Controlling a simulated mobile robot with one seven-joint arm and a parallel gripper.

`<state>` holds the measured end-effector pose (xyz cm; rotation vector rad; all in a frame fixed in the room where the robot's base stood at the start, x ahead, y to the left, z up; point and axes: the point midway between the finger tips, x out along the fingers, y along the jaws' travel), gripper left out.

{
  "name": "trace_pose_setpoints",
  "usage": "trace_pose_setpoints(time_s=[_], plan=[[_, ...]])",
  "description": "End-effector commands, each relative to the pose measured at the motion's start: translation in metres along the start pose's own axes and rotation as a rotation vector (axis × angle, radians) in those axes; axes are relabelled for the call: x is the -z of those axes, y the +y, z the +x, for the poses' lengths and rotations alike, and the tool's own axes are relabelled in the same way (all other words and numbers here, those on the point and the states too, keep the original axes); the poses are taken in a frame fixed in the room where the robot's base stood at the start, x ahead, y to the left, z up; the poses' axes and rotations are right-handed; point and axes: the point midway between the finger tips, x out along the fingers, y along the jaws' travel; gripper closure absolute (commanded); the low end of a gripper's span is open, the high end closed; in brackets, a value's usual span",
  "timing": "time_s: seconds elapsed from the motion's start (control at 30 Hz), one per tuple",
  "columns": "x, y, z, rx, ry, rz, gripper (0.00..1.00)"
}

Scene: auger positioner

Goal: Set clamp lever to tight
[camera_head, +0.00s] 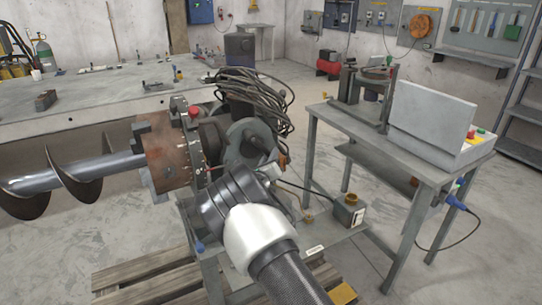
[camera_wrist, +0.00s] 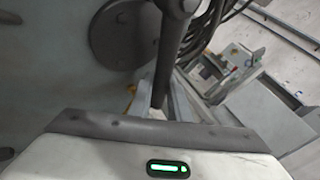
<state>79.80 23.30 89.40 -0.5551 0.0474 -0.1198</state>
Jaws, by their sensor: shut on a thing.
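The auger positioner stands in the middle of the head view, with a rusty brown plate (camera_head: 170,150) and a round grey disc (camera_head: 250,142). My gripper (camera_head: 270,172) is at its right side, mostly hidden behind my own wrist. In the wrist view a dark rod, which looks like the clamp lever (camera_wrist: 171,50), runs down from the top to between the fingers of my gripper (camera_wrist: 160,102). The gripper is shut on it. A round dark boss (camera_wrist: 121,35) on a grey plate is to the left of the lever. I cannot make out the lever in the head view.
An auger (camera_head: 75,170) extends left from the positioner. Coiled dark cable (camera_head: 262,95) hangs just behind it. A side table (camera_head: 400,160) with a grey control box (camera_head: 432,110) stands to the right. A wooden pallet (camera_head: 150,278) lies below. Floor between the benches is open.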

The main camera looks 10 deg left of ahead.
Motion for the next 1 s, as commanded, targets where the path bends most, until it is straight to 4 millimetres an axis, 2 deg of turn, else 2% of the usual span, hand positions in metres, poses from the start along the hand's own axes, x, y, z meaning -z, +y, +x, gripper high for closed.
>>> trace_pose_setpoints(time_s=[0.27, 0.8, 1.0], plan=[[0.001, 0.012, -0.009, -0.05, 0.079, 0.106, 1.0], [-0.001, 0.048, -0.036, -0.196, 0.306, 0.416, 1.0], [-0.004, 0.055, -0.043, -0.228, 0.357, 0.484, 1.0]])
